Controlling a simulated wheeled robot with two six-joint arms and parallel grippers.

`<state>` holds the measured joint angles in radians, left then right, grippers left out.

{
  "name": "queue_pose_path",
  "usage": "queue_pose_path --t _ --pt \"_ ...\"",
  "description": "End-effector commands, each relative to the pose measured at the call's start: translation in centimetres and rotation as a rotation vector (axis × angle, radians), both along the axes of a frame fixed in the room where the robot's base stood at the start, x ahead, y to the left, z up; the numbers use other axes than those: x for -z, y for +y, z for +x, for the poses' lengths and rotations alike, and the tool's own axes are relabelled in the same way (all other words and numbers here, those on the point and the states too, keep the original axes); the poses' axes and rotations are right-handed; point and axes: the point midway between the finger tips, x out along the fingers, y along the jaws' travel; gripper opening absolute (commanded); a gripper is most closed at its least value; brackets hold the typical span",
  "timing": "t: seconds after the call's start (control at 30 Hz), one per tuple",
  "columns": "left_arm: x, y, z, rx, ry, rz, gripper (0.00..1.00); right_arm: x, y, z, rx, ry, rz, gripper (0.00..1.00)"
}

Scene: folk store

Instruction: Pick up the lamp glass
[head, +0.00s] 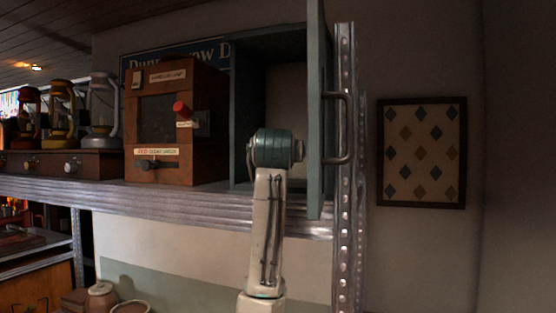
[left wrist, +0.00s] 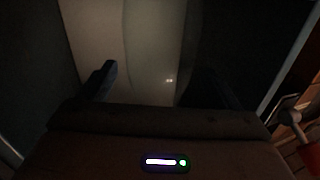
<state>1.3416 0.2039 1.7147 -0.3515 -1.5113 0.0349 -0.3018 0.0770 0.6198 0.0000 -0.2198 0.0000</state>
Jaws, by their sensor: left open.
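In the head view my left arm reaches up into an open grey-green cabinet (head: 240,120) on the shelf, and its wrist hides the gripper and whatever is in front of it. In the left wrist view my left gripper (left wrist: 152,72) is open inside the dark cabinet. A pale, see-through curved shape with a small bright glint, seemingly the lamp glass (left wrist: 155,45), stands upright in front of and between the fingers. Its outline is faint, and I cannot tell whether a finger touches it. My right gripper is in neither view.
The open cabinet door (head: 315,120) with its handle (head: 347,128) stands close right of my arm. A wooden box (head: 205,95) with a red knob (head: 181,109) is left of the cabinet. Several lanterns (head: 61,112) stand further left. A metal post (head: 346,240) supports the shelf (head: 180,200).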

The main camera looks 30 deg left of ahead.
Motion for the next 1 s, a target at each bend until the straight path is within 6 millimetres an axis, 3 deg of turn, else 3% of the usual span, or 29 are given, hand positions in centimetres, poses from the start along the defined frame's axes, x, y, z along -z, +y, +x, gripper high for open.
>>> queue_pose_path --t 0.03,0.3,0.73,1.0 --pt "0.0 0.0 0.0 0.0 0.0 0.0 0.85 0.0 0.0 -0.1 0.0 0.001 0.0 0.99" --pt "0.0 0.0 0.0 0.0 0.0 0.0 0.34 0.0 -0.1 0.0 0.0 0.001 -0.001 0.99" --pt "-0.7 0.0 -0.1 0.0 -0.002 0.0 0.34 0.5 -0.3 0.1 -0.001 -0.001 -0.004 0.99" --pt "-4.2 0.0 -0.1 0.0 -0.005 0.0 0.34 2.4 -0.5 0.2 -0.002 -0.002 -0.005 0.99"
